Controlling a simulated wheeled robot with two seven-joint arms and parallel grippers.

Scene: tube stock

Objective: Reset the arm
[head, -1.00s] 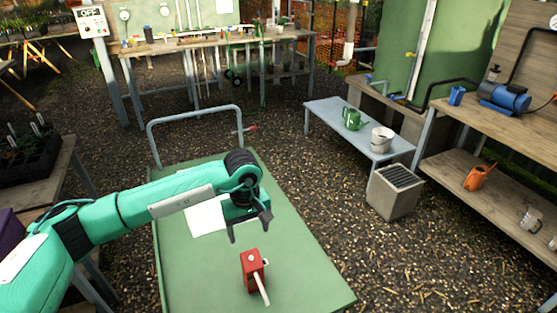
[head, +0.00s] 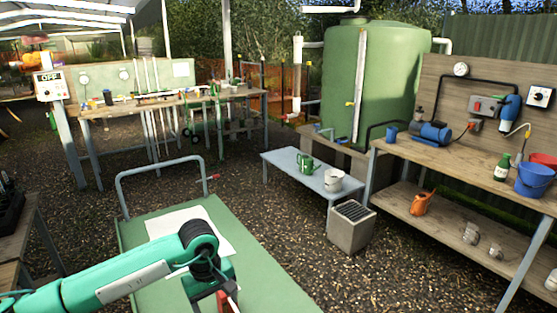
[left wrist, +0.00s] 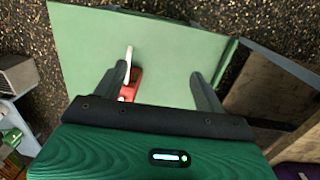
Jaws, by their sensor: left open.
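My left arm reaches in from the lower left in the head view, over a green cart top (head: 262,285). My left gripper (left wrist: 160,82) shows in the left wrist view with its two fingers wide apart. It is open with nothing between the fingertips. In the head view the red thing (head: 224,300) is mostly hidden by my gripper and the bottom edge. My right gripper is not in view.
A white sheet (head: 170,222) lies on the cart top, near its grey rail handle (head: 160,168).

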